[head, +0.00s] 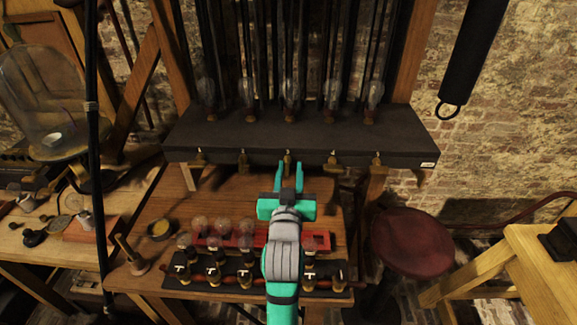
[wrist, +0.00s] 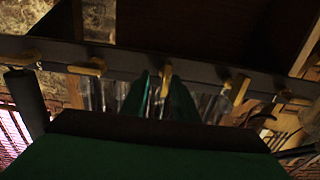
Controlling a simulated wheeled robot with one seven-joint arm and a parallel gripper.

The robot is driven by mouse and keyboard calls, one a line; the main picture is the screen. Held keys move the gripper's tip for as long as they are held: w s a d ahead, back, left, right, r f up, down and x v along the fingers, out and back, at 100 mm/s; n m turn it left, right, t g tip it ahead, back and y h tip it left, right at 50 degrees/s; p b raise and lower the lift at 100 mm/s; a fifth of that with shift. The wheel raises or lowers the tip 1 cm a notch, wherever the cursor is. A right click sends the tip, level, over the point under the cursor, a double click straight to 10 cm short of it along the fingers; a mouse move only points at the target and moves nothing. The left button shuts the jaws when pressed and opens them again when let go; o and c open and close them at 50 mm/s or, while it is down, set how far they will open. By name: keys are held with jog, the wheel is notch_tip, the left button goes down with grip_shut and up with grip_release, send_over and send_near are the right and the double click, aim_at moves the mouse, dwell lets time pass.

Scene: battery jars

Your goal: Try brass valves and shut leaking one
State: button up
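Several brass valves sit in a row along the front edge of a black shelf (head: 215,135). They include a far left valve (head: 200,155), a second valve (head: 243,161), the middle valve (head: 287,160), a fourth valve (head: 333,159) and a far right valve (head: 376,158). My teal gripper (head: 288,177) is open just below the middle valve, its fingers apart to either side of it. In the wrist view the gripper (wrist: 160,95) has the middle valve (wrist: 165,80) between its fingers; whether they touch it is unclear. I cannot tell which valve leaks.
Glass bulbs with tall dark rods (head: 292,90) stand on the shelf. Below, a wooden table (head: 180,210) carries a red rack (head: 320,240) with glass bulbs and a black strip (head: 335,272) with several fittings. A red stool (head: 410,242) stands at right, a glass jar (head: 45,95) at left.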

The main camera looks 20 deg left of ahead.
jog(key=shift+w+a, duration=0.2)
jog(key=shift+a, duration=0.1)
jog(key=shift+s, duration=0.2)
jog(key=shift+c, duration=0.3)
